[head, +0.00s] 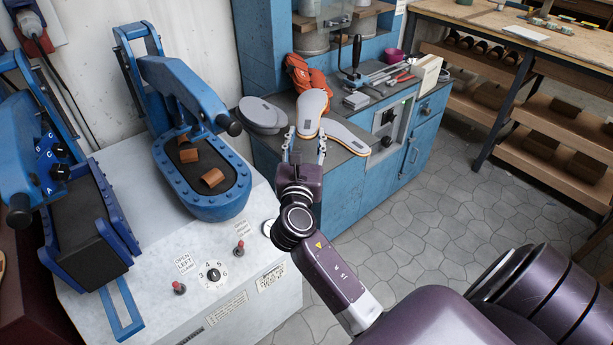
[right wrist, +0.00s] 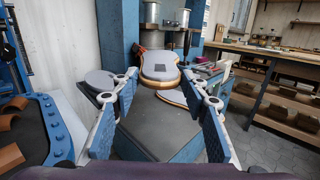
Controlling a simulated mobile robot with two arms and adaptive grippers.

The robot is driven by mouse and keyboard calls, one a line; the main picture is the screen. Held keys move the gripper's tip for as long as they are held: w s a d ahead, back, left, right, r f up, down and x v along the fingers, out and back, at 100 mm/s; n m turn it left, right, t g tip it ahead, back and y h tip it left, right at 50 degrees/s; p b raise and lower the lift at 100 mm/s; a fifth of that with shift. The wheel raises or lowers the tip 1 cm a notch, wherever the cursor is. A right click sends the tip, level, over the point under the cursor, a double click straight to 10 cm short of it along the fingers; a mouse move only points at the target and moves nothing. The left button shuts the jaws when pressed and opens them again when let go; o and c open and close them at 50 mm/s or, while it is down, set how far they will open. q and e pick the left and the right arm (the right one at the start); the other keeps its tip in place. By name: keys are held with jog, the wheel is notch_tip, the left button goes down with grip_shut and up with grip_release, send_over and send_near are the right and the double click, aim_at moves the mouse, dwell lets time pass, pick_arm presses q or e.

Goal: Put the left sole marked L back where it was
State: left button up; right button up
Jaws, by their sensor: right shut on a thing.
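My right gripper (head: 305,139) is shut on a pale grey sole (head: 312,106) with a tan edge, above the blue cabinet's dark top. In the right wrist view the held sole (right wrist: 160,65) lies between the fingertips and shows a small dark square mark. I cannot read an L on it. Darker grey rounded pieces (head: 262,114) lie to the left on the same top. My left gripper is not in view.
A blue press (head: 205,190) with brown pieces on its pad stands on the white machine at the left. An orange cloth or glove (head: 300,72), hand tools (head: 385,75) and a lever (head: 354,55) crowd the back of the cabinet top. Shelved benches (head: 540,120) stand right beyond open floor.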

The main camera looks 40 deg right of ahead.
notch_tip(320, 180, down, 13)
jog(key=b, duration=0.2)
jog(key=shift+r+b, duration=0.2)
jog(key=shift+b, duration=0.1)
jog(key=shift+f+b, duration=0.35)
jog(key=shift+f, duration=0.1)
jog(key=o, duration=1)
jog(key=shift+r, duration=0.15)
jog(key=v, duration=1.2)
jog(key=shift+r+b, duration=0.3)
